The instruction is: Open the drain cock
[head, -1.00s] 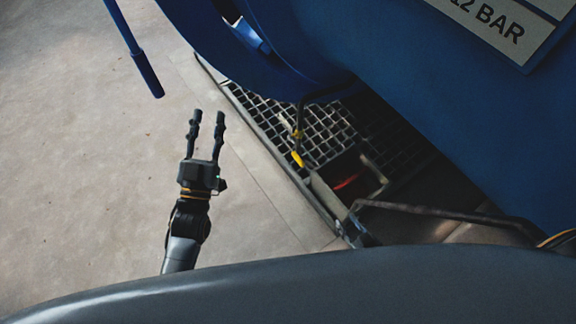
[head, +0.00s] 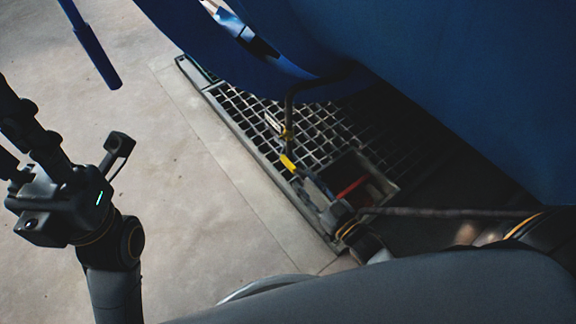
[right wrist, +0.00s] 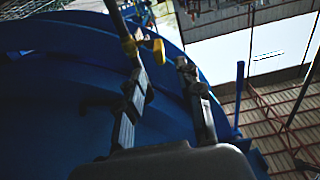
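The drain cock hangs on a thin pipe (head: 289,105) under the blue vessel, above a floor grating. Its yellow handle (head: 288,163) points down in the head view. My right gripper (head: 305,184) is just below the handle tip, partly blurred against the dark grating. In the right wrist view the fingers of my right gripper (right wrist: 160,78) stand apart. The yellow handle (right wrist: 158,50) shows just beyond and between them, near the left fingertip; I cannot tell if they touch. My left gripper (head: 18,140) is at the left edge, fingers apart and empty, tips partly cut off.
The blue vessel (head: 430,80) fills the upper right, close above the cock. The metal grating (head: 235,110) has a dark square opening with a red part (head: 351,188). A blue bar handle (head: 95,50) juts in at upper left. The concrete floor (head: 180,200) is clear.

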